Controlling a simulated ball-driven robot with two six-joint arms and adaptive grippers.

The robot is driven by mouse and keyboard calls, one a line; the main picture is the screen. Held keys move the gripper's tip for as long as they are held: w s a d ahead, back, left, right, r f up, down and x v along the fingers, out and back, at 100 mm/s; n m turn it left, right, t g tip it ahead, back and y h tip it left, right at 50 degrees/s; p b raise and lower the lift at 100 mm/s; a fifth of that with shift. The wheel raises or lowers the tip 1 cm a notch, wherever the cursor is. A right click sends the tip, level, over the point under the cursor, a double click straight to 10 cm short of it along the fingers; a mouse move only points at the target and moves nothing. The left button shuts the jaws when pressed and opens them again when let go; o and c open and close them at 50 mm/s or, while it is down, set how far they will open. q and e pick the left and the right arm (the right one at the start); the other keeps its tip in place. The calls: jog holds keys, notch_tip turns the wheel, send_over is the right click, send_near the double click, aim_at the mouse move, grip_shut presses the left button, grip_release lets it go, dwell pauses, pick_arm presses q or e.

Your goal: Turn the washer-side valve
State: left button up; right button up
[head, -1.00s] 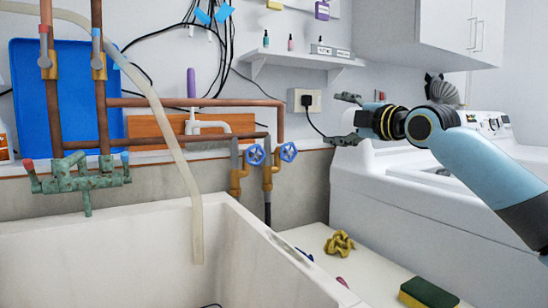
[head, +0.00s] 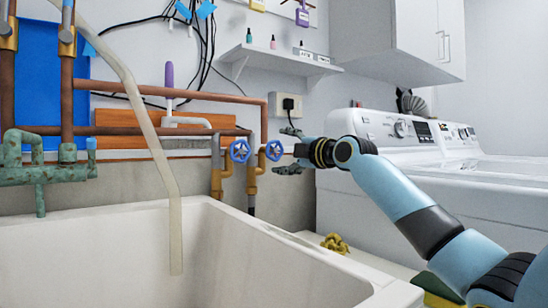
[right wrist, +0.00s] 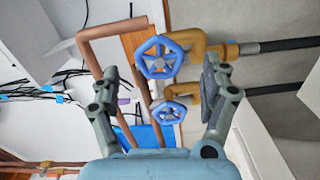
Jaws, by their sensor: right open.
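Two blue handwheel valves sit side by side on brass bodies over the sink's back edge. The right one, on the washer side (head: 274,150), shows in the right wrist view as the upper, larger wheel (right wrist: 160,59). The other valve (head: 240,151) is the smaller, lower wheel there (right wrist: 168,112). My right gripper (head: 289,150) is open and empty, just right of the washer-side valve. In the right wrist view its fingers (right wrist: 162,75) stand on either side of that wheel's line. I cannot tell whether they touch it. My left gripper is out of view.
The white sink (head: 270,245) fills the foreground, with a pale hose (head: 165,165) hanging into it. Copper pipes (head: 190,97) run along the wall. A power outlet (head: 287,104) is above the gripper. White washing machines (head: 400,165) stand on the right. A yellow cloth (head: 335,243) lies below the arm.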

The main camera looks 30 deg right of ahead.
aim_at(276, 151)
jog(key=w, duration=0.3)
jog(key=shift+w+a+f+b, duration=0.1)
jog(key=shift+w+a+b, duration=0.15)
jog(key=shift+w+b, duration=0.15)
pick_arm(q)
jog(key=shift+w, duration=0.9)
pick_arm(e)
jog(key=shift+w, duration=0.3)
jog(key=c, duration=1.2)
